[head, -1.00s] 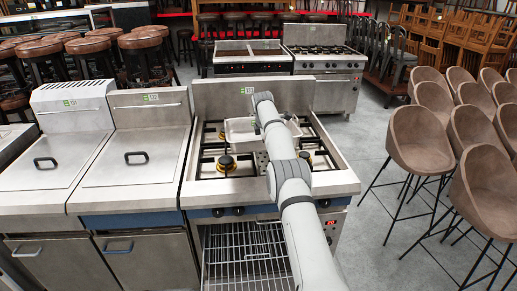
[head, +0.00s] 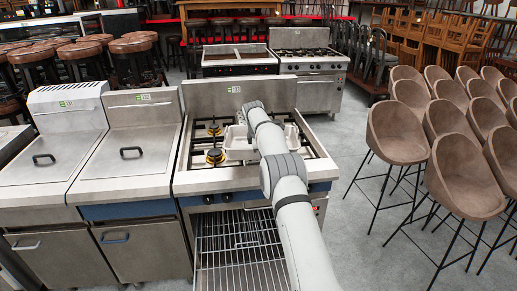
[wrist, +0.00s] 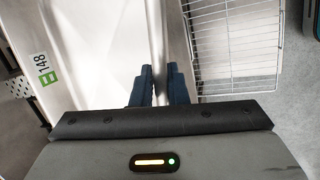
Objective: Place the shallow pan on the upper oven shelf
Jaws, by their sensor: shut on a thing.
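The shallow pan (head: 237,145) is a pale metal tray above the hob of the cooker. In the wrist view its pale surface (wrist: 90,50), with a green and white 148 label, fills the left. My gripper (wrist: 160,80) has blue fingers shut on the pan's edge. In the head view my arm hides the fingers and part of the pan. The wire oven shelf (head: 225,262) sticks out low at the cooker's front, below the pan. It also shows at the upper right of the wrist view (wrist: 235,45). The pan is apart from the shelf.
The cooker's hob (head: 197,152) has black grates and brass burners. Two lidded fryers (head: 125,165) stand against its left side. Brown bar stools (head: 398,135) fill the right. Grey floor (head: 350,245) is clear between cooker and stools.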

